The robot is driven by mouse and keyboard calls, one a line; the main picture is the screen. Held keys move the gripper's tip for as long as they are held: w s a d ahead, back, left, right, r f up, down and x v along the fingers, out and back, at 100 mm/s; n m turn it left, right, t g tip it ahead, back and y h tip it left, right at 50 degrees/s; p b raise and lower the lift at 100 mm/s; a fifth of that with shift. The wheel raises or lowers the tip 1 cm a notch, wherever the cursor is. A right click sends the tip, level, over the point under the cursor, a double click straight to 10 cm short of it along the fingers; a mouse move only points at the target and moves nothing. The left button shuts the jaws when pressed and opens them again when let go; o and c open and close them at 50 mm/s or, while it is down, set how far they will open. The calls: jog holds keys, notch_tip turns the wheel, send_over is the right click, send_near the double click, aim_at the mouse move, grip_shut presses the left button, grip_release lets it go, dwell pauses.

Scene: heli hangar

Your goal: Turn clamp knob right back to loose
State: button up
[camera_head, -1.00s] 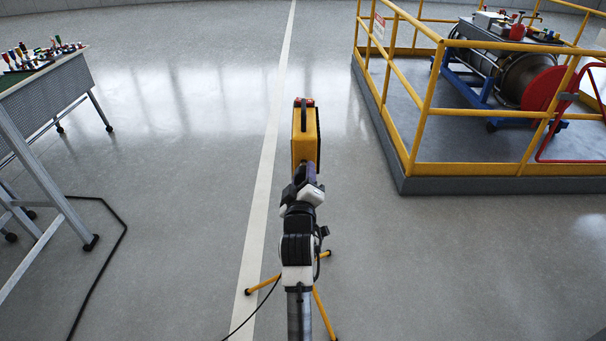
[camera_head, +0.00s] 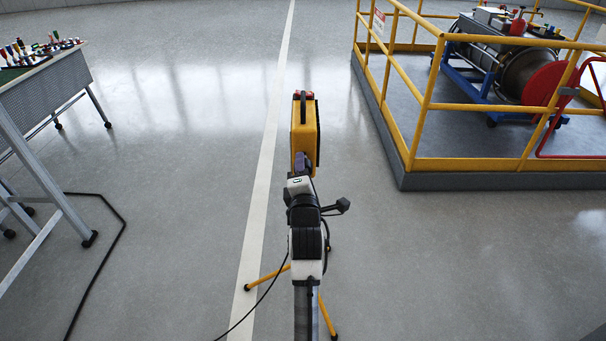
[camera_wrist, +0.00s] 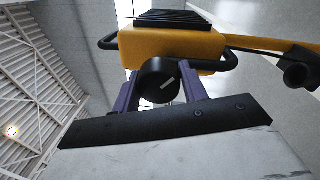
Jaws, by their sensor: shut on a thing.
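A yellow boxy unit (camera_head: 304,136) with a dark top handle stands on a tripod with yellow legs (camera_head: 266,275) in the head view. The wrist view shows its yellow body (camera_wrist: 170,48) with black ribs and black side bars. The round black clamp knob (camera_wrist: 158,76) sits on the facing side, with a short white mark slanting up to the right. My gripper (camera_wrist: 160,88) has its purple fingers on either side of the knob, shut on it. In the head view my gripper (camera_head: 303,164) meets the near side of the unit, and the knob is hidden.
A grey table (camera_head: 50,92) with several coloured-handled tools stands at left, a black cable (camera_head: 118,215) on the floor beside it. A yellow-railed platform (camera_head: 480,165) with machinery stands at right. The floor between is clear.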

jog(key=shift+n+b, duration=0.7)
jog(key=shift+n, duration=0.6)
jog(key=shift+r, duration=0.1)
jog(key=o, duration=0.9)
jog(key=shift+o, duration=0.2)
jog(key=shift+s, duration=0.25)
jog(key=s+f+b, duration=0.1)
jog(key=s, duration=1.2)
jog(key=shift+s+d, duration=0.15)
jog(key=shift+d, duration=0.15)
